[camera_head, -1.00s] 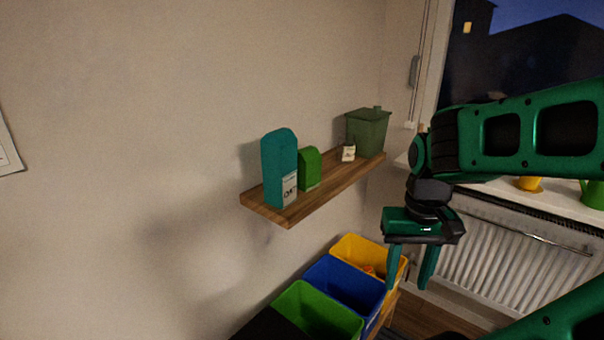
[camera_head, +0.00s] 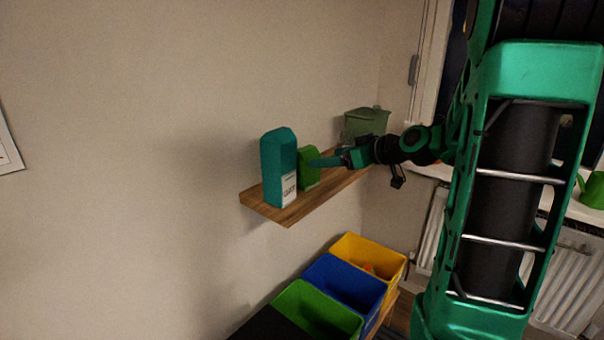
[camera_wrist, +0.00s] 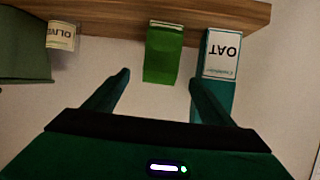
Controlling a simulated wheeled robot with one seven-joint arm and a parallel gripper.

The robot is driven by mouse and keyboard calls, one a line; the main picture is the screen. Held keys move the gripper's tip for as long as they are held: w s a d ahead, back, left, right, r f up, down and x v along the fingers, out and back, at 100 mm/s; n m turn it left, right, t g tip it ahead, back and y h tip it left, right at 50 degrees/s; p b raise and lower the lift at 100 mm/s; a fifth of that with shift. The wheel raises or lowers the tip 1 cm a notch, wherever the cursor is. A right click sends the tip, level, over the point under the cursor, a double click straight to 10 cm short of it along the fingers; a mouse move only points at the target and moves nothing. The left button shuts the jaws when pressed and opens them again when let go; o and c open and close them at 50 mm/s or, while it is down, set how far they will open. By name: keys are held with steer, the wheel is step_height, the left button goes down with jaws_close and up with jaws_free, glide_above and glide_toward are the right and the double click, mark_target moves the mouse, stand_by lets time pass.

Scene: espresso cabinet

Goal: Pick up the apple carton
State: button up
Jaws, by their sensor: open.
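The likely apple carton is the small plain green carton (camera_head: 308,170), upright on the wooden wall shelf; no lettering on it can be read. It also shows in the wrist view (camera_wrist: 163,50), upside down in the picture. My gripper (camera_head: 318,162) reaches in from the right at shelf height, close to the carton. In the wrist view my gripper (camera_wrist: 159,77) is open and empty, its fingers apart on either side of the carton's line. I cannot tell whether the fingertips have passed the carton's front face.
A taller teal carton marked OAT (camera_wrist: 221,55) stands close beside the green one. A small labelled jar (camera_wrist: 61,36) and a dark green lidded bin (camera_head: 367,122) are farther along the shelf (camera_head: 290,217). Green, blue and yellow crates (camera_head: 345,283) sit below.

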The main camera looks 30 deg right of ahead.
mark_target(310, 157)
steer(key=x, duration=1)
steer(key=shift+w+a+r, duration=0.2)
steer(key=shift+w+r, duration=0.1)
steer(key=shift+w, duration=0.1)
steer(key=c, duration=1.2)
